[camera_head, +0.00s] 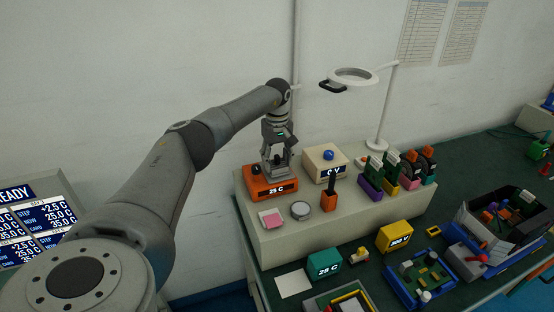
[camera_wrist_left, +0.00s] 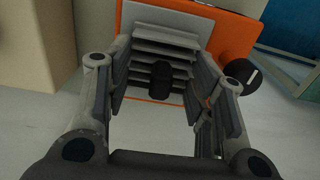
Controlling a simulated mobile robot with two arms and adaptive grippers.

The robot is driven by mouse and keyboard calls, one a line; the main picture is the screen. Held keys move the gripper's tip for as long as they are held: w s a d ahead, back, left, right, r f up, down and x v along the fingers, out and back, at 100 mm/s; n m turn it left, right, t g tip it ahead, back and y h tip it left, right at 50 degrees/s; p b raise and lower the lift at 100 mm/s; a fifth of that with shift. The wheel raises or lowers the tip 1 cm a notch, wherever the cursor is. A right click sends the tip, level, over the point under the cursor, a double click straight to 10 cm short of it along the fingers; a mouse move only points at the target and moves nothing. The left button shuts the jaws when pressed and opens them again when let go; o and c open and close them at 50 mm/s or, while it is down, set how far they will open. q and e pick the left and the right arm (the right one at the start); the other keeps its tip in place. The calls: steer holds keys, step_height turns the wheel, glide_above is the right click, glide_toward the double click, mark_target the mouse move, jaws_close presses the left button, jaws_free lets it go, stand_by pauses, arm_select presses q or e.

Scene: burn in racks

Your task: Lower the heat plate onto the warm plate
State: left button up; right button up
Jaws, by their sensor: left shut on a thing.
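The heat plate, a grey finned block with a black knob, shows between my left fingers in the left wrist view (camera_wrist_left: 157,46). My left gripper (camera_head: 278,150) points down over the orange warm plate (camera_head: 272,190) and is shut on the heat plate. The warm plate stands at the left end of the raised beige bench and has a dark display with white figures. Its orange top also shows around the heat plate in the left wrist view (camera_wrist_left: 228,30). I cannot tell whether the two plates touch. My right gripper is out of view.
A beige box with a blue ball (camera_head: 327,160) stands just right of the warm plate. A pink pad (camera_head: 271,218) and a round grey tin (camera_head: 300,210) lie in front. A magnifier lamp (camera_head: 378,120) stands behind. Coloured timers and board trays fill the green table below.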

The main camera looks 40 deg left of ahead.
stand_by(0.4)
arm_select(q)
steer(key=o, duration=1.2)
step_height(320, 180, up, 12)
steer(key=shift+f, duration=0.1)
